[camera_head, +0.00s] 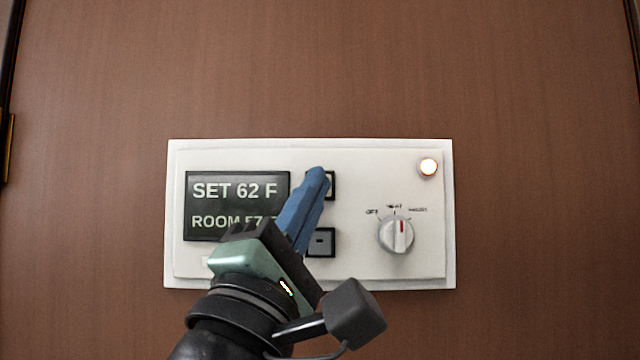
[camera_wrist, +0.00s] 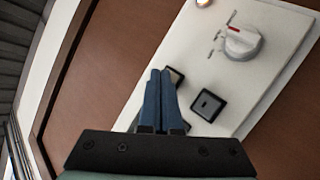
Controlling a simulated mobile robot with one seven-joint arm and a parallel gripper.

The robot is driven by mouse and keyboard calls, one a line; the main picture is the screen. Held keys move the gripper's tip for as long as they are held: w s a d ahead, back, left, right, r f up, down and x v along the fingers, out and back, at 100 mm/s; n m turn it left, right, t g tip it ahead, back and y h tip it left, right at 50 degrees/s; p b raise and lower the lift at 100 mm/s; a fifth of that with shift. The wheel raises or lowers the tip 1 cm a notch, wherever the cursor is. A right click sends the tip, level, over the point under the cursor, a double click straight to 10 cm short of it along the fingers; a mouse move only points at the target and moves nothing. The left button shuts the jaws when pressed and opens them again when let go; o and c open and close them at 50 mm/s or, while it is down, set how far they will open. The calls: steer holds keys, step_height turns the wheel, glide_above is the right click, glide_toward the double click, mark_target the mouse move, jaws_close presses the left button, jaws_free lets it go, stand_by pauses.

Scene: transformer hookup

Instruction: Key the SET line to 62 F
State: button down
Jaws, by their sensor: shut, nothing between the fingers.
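The white thermostat panel (camera_head: 360,272) is fixed to a brown surface. Its dark display (camera_head: 238,180) reads SET 62 F above a ROOM line that my gripper partly covers. The upper button (camera_head: 331,186) is mostly hidden behind my blue fingertips; it also shows beside them in the wrist view (camera_wrist: 177,76). The lower minus button (camera_head: 320,242) is in clear view, and also in the wrist view (camera_wrist: 208,105). My gripper (camera_head: 318,172) is shut and empty, with its tips at the upper button; I cannot tell whether they touch it.
A silver dial (camera_head: 396,235) with a red mark sits on the panel's right, its mark near the middle label. A round lamp (camera_head: 428,167) glows at the upper right. The brown surface (camera_head: 540,120) around the panel is bare.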

stand_by(0.4)
steer(key=shift+s, duration=0.75)
steer(key=shift+s, duration=0.1)
steer(key=shift+s+p, duration=0.75)
steer(key=shift+s, duration=1.65)
steer(key=shift+f, duration=0.15)
steer(key=s+f+m+t+y+b, duration=0.3)
steer(key=s+f+m+y+b, duration=0.2)
steer(key=m+y, duration=0.5)
step_height(320, 180, down, 4)
steer(key=m+b, duration=0.2)
steer(key=m, duration=0.3)
steer(key=shift+d+r+m+b, duration=0.15)
steer(key=shift+d+m+b, duration=0.2)
steer(key=shift+d+m, duration=0.05)
steer(key=shift+s, duration=0.1)
